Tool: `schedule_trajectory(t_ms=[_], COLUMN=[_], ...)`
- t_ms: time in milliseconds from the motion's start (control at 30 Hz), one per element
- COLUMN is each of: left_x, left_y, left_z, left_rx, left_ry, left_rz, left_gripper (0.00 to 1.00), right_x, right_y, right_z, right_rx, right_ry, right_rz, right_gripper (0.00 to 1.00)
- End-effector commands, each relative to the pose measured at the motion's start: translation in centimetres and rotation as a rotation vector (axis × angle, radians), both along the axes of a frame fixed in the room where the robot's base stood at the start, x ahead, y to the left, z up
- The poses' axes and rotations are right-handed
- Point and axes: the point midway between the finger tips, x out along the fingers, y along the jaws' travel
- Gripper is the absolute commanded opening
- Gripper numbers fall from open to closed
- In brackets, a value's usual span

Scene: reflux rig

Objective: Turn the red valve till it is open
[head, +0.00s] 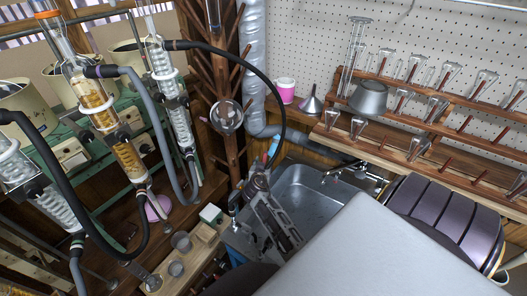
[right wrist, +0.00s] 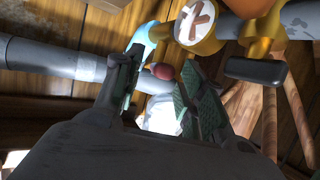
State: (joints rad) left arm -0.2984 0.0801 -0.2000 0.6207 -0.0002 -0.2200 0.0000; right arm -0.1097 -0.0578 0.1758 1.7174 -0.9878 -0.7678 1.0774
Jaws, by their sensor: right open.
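My right gripper (head: 259,183) is at the left end of the sink in the head view, reaching up towards the pipework. In the right wrist view its two fingers (right wrist: 158,92) are apart, with no object clearly gripped. A small dark-red rounded knob (right wrist: 162,71) shows between and just beyond the fingertips; I cannot tell if it is part of the red valve or whether a finger touches it. A light-blue handle-like piece (right wrist: 140,42) is beside the left finger. A brass fitting (right wrist: 199,24) with a pale face and reddish cross is above. My left gripper is not in view.
A grey pipe (right wrist: 48,60) runs beyond the fingers, and a black-ended handle (right wrist: 255,70) is at right. The metal sink (head: 310,200) lies right of my gripper. Glass condensers (head: 100,105) with hoses stand at left; a glassware rack (head: 430,95) is at upper right.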

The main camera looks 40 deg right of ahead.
Motion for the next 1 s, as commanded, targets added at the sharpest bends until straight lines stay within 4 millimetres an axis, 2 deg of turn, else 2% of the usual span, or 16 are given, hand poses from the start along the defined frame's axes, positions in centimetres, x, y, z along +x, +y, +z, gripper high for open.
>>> schedule_trajectory(t_ms=[233, 500, 567, 1000], left_x=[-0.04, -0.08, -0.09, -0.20], left_y=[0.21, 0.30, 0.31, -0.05], left_z=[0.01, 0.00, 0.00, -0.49], left_rx=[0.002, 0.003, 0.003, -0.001], left_ry=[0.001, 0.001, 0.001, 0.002], left_rz=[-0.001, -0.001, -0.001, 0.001], left_gripper=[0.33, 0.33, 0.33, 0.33], right_x=[-0.01, 0.00, 0.00, 0.50], right_y=[0.01, 0.00, 0.00, -0.21], right_z=[0.00, 0.01, 0.01, -0.06], right_rx=[0.000, 0.000, 0.000, -0.001], right_ry=[0.000, 0.000, 0.000, -0.002], right_rz=[0.000, 0.000, 0.000, -0.008], right_gripper=[0.40, 0.05, 0.00, 0.00])
